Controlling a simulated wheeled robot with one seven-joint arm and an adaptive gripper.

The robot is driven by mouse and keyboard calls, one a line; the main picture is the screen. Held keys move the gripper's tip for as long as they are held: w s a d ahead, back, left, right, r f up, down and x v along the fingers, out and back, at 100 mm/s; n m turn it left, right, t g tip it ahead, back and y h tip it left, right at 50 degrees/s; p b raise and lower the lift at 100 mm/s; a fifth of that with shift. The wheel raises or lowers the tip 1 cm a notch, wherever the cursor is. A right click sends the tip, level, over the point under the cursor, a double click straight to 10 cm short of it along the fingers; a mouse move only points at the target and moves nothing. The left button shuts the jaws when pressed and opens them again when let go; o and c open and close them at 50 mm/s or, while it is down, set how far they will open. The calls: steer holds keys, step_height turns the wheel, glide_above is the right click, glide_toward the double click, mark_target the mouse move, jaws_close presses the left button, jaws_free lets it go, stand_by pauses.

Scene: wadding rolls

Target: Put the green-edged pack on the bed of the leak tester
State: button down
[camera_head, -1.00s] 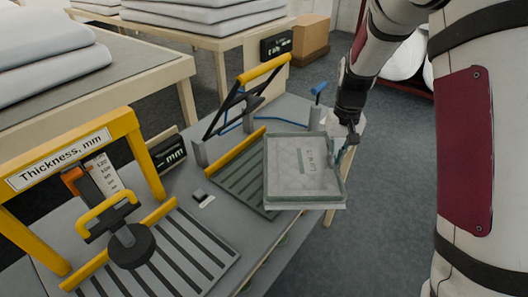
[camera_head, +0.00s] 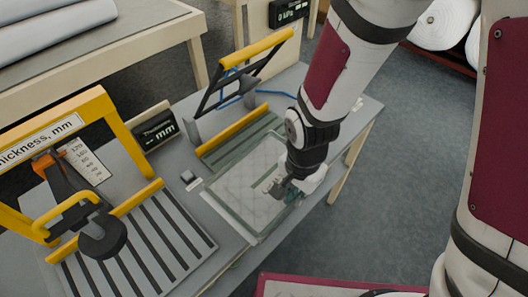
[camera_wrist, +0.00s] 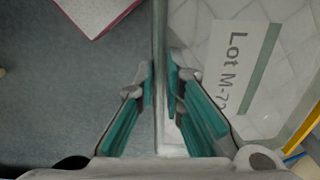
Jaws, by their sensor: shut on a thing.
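The green-edged pack (camera_head: 239,183) is a flat, pale quilted slab with green borders. The wrist view shows it at the right (camera_wrist: 205,35), with a label reading "Lot M-7" and more, partly hidden. My gripper (camera_head: 279,190) is shut on the pack's near right edge, which runs between the fingers in the wrist view (camera_wrist: 161,75). The leak tester (camera_head: 240,88) has a raised frame with a yellow bar. Its slatted bed (camera_head: 240,143) shows behind the pack, which overlaps the bed's near part. I cannot tell whether the pack touches the bed.
A yellow thickness gauge (camera_head: 125,135) with a slatted plate (camera_head: 150,240) stands left on the same grey table (camera_head: 350,105). A small dark object (camera_head: 188,177) lies between the devices. A pink-edged pale surface (camera_head: 300,284) shows at the bottom. White rolls (camera_head: 445,22) are at the back right.

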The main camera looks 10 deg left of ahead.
steer(key=shift+s+a, duration=0.15)
steer(key=shift+s, duration=0.4)
steer(key=shift+a+f, duration=0.1)
steer(key=w+b, duration=0.1)
steer(key=b, duration=0.2)
steer(key=shift+w+a+f+b, duration=0.2)
steer(key=shift+w+b, duration=0.15)
steer(key=shift+b, duration=0.05)
steer(key=b, duration=0.2)
steer(key=shift+w+b, duration=0.3)
steer(key=shift+b, duration=0.1)
steer(key=shift+w+b, duration=0.1)
steer(key=shift+b, duration=0.65)
steer(key=w, duration=0.4)
steer(key=w+a, duration=0.1)
steer(key=w, duration=0.3)
steer(key=w+f, duration=0.1)
steer(key=w, duration=0.3)
steer(key=shift+w+a, duration=0.2)
steer(key=shift+w, duration=0.2)
steer(key=shift+w+f, duration=0.1)
steer(key=shift+f, duration=1.7)
